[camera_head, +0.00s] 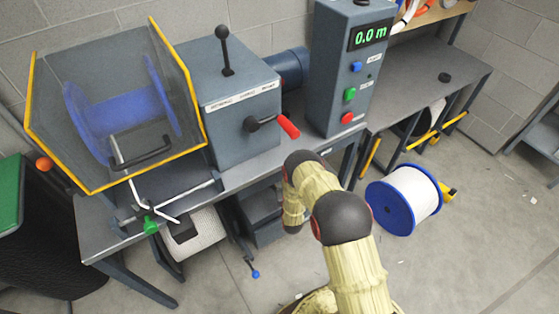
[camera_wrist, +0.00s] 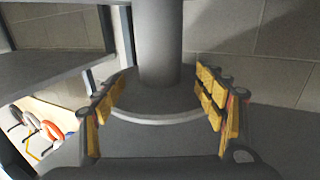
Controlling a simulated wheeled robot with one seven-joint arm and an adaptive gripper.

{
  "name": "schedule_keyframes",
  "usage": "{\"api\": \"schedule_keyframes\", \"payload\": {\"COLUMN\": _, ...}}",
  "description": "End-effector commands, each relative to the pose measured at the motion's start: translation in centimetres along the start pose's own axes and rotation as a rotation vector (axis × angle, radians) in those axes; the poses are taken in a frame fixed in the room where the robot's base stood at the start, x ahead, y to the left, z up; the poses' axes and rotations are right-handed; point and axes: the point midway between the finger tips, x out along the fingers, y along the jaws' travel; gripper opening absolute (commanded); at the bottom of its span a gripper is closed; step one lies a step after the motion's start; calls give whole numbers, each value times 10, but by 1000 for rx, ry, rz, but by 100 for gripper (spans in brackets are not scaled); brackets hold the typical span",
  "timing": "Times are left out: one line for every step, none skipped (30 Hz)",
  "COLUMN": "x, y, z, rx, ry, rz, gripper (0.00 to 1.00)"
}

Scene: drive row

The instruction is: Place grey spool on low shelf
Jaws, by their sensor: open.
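In the wrist view my gripper (camera_wrist: 160,105) is open. Its yellow-padded fingers stand apart on the left and right of a grey cylinder (camera_wrist: 158,45). The cylinder meets a round grey disc with a pale rim (camera_wrist: 158,118). These look like parts of the grey spool, but I see only part of them. I cannot tell whether the fingers touch anything. In the head view my arm hides the gripper, and I cannot make out the grey spool there. I cannot clearly identify the low shelf in the head view.
A grey bench (camera_head: 240,177) carries a yellow-framed guard (camera_head: 115,105) over a blue spool, a lever box (camera_head: 225,110) and a display column (camera_head: 345,75). A blue-flanged white reel (camera_head: 405,198) is on the right. The floor at far right (camera_head: 500,240) is mostly clear.

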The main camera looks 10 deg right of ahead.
Motion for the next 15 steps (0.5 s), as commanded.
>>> {"api": "schedule_keyframes", "payload": {"x": -10, "y": 0, "z": -2, "rx": 0, "ry": -2, "rz": 0, "gripper": 71}}
{"api": "schedule_keyframes", "payload": {"x": -16, "y": 0, "z": -2, "rx": 0, "ry": -2, "rz": -1, "gripper": 71}}
{"api": "schedule_keyframes", "payload": {"x": -22, "y": 0, "z": -2, "rx": 0, "ry": -1, "rz": -1, "gripper": 71}}
{"api": "schedule_keyframes", "payload": {"x": -26, "y": 0, "z": -2, "rx": 0, "ry": -1, "rz": -1, "gripper": 71}}
{"api": "schedule_keyframes", "payload": {"x": -30, "y": 0, "z": -2, "rx": 0, "ry": -1, "rz": -1, "gripper": 71}}
{"api": "schedule_keyframes", "payload": {"x": -34, "y": -1, "z": -1, "rx": 0, "ry": 0, "rz": -1, "gripper": 71}}
{"api": "schedule_keyframes", "payload": {"x": -37, "y": -1, "z": -1, "rx": 0, "ry": 0, "rz": -1, "gripper": 71}}
{"api": "schedule_keyframes", "payload": {"x": -39, "y": -1, "z": -1, "rx": 0, "ry": 0, "rz": -1, "gripper": 71}}
{"api": "schedule_keyframes", "payload": {"x": -42, "y": -1, "z": -1, "rx": 0, "ry": 0, "rz": -1, "gripper": 71}}
{"api": "schedule_keyframes", "payload": {"x": -43, "y": -1, "z": -1, "rx": 0, "ry": 1, "rz": -1, "gripper": 71}}
{"api": "schedule_keyframes", "payload": {"x": -44, "y": -1, "z": -1, "rx": 0, "ry": 1, "rz": -1, "gripper": 71}}
{"api": "schedule_keyframes", "payload": {"x": -45, "y": -1, "z": -1, "rx": 0, "ry": 1, "rz": -1, "gripper": 71}}
{"api": "schedule_keyframes", "payload": {"x": -46, "y": -1, "z": -1, "rx": 0, "ry": 1, "rz": -1, "gripper": 71}}
{"api": "schedule_keyframes", "payload": {"x": -46, "y": -1, "z": 0, "rx": 0, "ry": 1, "rz": -1, "gripper": 71}}
{"api": "schedule_keyframes", "payload": {"x": -46, "y": 0, "z": 0, "rx": 0, "ry": 2, "rz": -1, "gripper": 71}}
